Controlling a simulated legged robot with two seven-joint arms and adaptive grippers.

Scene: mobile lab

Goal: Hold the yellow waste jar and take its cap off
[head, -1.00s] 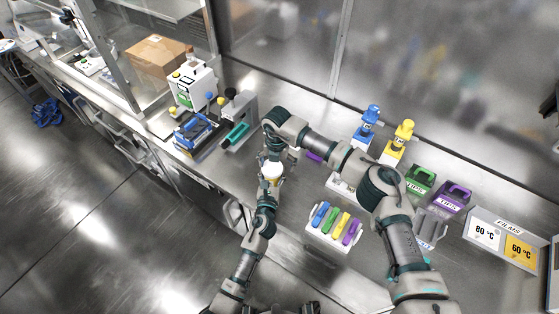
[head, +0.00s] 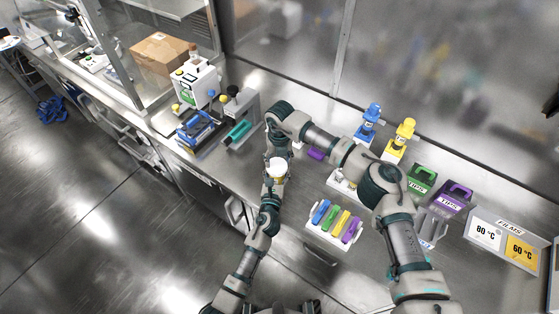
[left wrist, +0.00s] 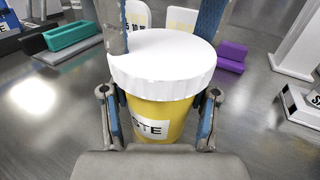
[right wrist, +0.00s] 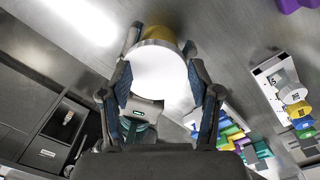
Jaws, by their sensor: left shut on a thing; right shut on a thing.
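The yellow waste jar (left wrist: 160,115) stands upright in the left wrist view, its white cap (left wrist: 162,62) seated on top. My left gripper (left wrist: 158,120) is shut on the jar's body, one finger on each side. My right gripper (right wrist: 160,75) is shut on the cap (right wrist: 160,78), with its fingers on opposite sides. The jar's yellow body (right wrist: 160,33) shows beyond the cap in the right wrist view. In the head view the jar (head: 277,171) is small and partly covered by my two grippers, at the bench's front edge.
A rack of coloured pieces (head: 333,224) stands right of the jar on the bench. Blue (head: 369,122) and yellow (head: 401,140) bottles and tip boxes (head: 420,180) stand behind my right arm. A purple block (head: 316,153) lies near my right forearm.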

